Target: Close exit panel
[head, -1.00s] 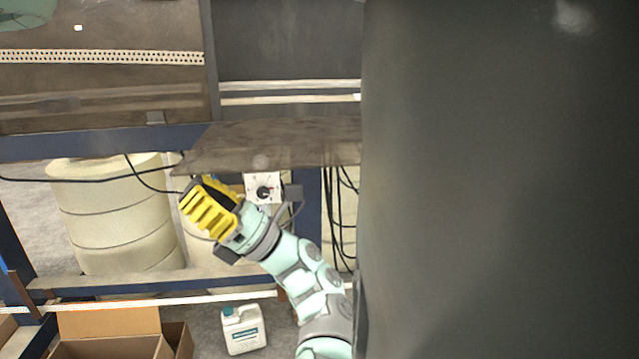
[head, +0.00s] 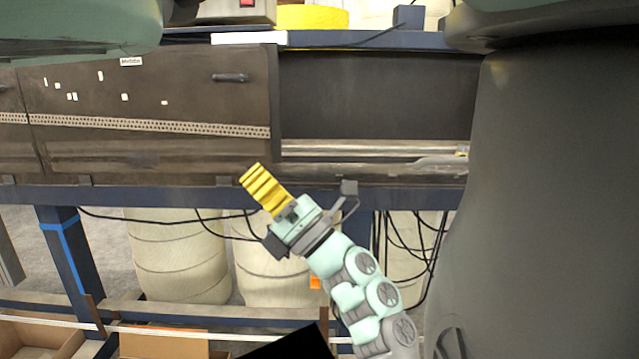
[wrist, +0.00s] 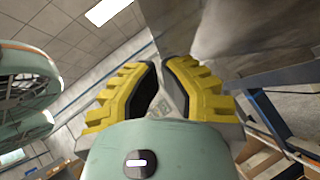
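The machine's dark bay (head: 375,95) is in the right half of the head view, with pale rails along its lower side. A narrow brown strip (head: 400,173) runs below the rails, roughly in line with the machine front; I cannot tell for sure that this is the exit panel. My gripper (head: 253,173) has yellow fingers and is in front of the machine's lower edge, left of the bay. In the wrist view my gripper (wrist: 160,64) has its fingertips nearly together, with nothing seen held. A grey-brown surface (wrist: 240,28) is beyond the fingers; contact cannot be told.
A brown cover with a handle (head: 230,77) and a perforated strip is left of the bay. A blue beam (head: 130,195) runs below, with pale drums (head: 175,255) and hanging black cables (head: 410,235) behind. Cardboard boxes (head: 165,343) are at the lower left.

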